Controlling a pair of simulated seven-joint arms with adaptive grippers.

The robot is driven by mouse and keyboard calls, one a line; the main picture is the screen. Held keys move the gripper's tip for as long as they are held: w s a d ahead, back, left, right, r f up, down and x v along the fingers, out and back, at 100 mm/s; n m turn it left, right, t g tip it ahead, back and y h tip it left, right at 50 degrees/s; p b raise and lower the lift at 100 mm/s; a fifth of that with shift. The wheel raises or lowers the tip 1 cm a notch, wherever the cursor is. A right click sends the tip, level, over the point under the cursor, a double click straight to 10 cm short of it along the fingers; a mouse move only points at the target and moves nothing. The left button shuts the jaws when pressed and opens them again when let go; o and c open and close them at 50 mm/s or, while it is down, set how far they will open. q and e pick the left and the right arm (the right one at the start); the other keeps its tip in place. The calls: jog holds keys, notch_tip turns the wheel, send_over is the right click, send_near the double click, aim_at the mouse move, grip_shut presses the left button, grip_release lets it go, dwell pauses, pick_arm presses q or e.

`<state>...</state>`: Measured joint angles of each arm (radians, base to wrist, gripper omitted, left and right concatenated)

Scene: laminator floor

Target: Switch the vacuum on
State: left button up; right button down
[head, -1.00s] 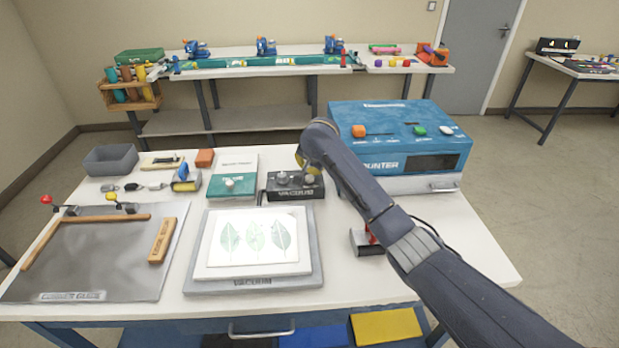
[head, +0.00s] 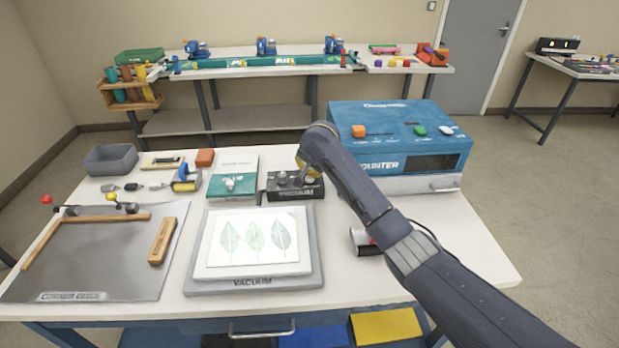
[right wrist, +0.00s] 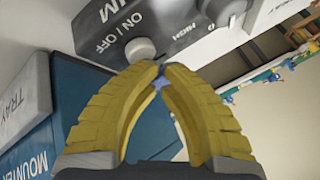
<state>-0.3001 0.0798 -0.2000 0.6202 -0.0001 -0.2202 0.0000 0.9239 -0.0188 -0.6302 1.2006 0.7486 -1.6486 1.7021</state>
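The vacuum control box (head: 268,194) is a dark box with knobs on top, behind the grey vacuum plate (head: 240,287). My right gripper (head: 304,172) is over the right part of the box and partly hides it. In the right wrist view the yellow fingertips (right wrist: 161,70) are together, with no object seen held between them. The grey round ON/OFF knob (right wrist: 140,49) of the box is just beyond the tips. I cannot tell whether the tips touch it. My left gripper is not in view.
A sheet with three leaf prints (head: 255,240) lies on the vacuum plate. A blue mounter machine (head: 400,130) stands right of the box. A green glue box (head: 233,184) is close on its left.

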jog(key=shift+f, duration=0.35)
dwell(0.7)
jog(key=shift+r, duration=0.8)
jog(key=shift+r, duration=3)
